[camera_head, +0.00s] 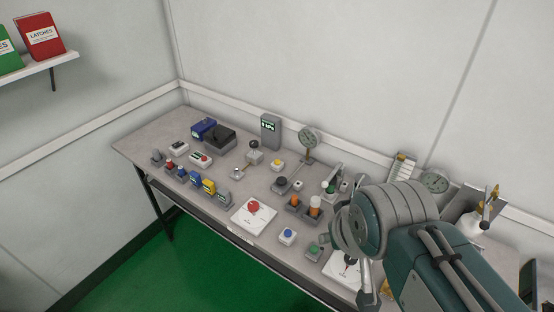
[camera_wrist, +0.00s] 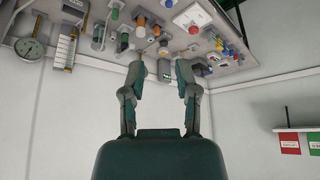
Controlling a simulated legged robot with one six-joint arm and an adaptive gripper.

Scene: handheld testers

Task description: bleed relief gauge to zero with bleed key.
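Two round dial gauges show in the head view: one on a brass-coloured stem (camera_head: 309,138) at the back of the bench, and one (camera_head: 435,181) at the right, partly behind my arm. The right-hand one also shows in the wrist view (camera_wrist: 30,48), hanging upside down in that picture. Their needle readings are too small to tell, and I cannot tell which is the relief gauge. I cannot pick out the bleed key for certain. My gripper (camera_head: 350,262) is above the right front of the bench. In the wrist view its two fingers (camera_wrist: 158,72) are apart with nothing between them.
The bench (camera_head: 150,142) carries many small switches and buttons. A red knob on a white plate (camera_head: 268,216) sits near the front edge. A grey unit with a green display (camera_head: 270,124) stands at the back. A walled shelf (camera_head: 40,63) is at the upper left.

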